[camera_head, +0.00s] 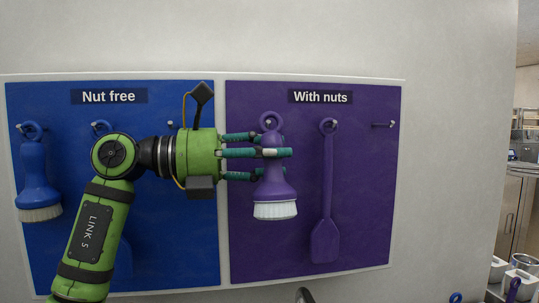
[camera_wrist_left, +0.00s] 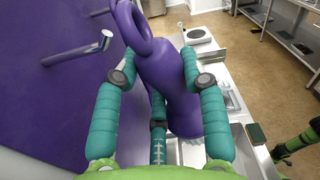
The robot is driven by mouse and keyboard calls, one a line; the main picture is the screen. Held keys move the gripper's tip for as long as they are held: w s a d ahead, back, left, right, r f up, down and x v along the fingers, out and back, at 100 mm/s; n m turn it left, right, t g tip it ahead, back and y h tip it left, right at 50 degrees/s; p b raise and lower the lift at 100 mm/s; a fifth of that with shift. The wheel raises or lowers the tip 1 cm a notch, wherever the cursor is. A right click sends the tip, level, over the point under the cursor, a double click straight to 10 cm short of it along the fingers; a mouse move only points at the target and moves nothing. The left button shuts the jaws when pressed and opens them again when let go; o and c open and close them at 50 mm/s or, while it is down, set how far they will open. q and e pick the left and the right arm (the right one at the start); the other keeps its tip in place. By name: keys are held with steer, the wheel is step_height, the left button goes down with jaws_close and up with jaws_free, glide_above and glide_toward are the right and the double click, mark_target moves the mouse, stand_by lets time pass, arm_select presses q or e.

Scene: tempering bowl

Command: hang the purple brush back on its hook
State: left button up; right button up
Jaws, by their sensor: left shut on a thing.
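The purple brush (camera_head: 272,187), with white bristles pointing down, is upright in front of the purple "With nuts" board (camera_head: 365,220). My left gripper (camera_head: 272,154) is shut on its handle from the left. In the head view the brush's ring (camera_head: 279,118) overlaps the board's left hook (camera_head: 268,122). In the left wrist view a hook (camera_wrist_left: 80,49) sticks out from the board, and its tip is beside the ring (camera_wrist_left: 145,38), on the board side. The ring looks off the hook there. My right gripper is not seen.
A purple spatula (camera_head: 326,190) hangs on the middle hook, right of the brush. The board's right hook (camera_head: 384,125) is empty. A blue "Nut free" board (camera_head: 190,250) with a blue brush (camera_head: 36,178) is left. A counter (camera_wrist_left: 222,70) lies below.

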arm_select(q)
steer(key=shift+w, duration=0.15)
steer(key=shift+w+a+p, duration=0.1)
steer(key=shift+w+p, duration=0.35)
steer(key=shift+p, duration=0.15)
steer(key=shift+w, duration=0.25)
steer(key=shift+w+a+f+p, duration=0.15)
steer(key=shift+w+f+p, duration=0.05)
steer(key=shift+w+p, duration=0.25)
steer(key=shift+w+a+f+p, duration=0.1)
steer(key=shift+w+f+p, duration=0.1)
steer(key=shift+w+p, duration=0.2)
stand_by(1.6)
steer(key=o, duration=1.9)
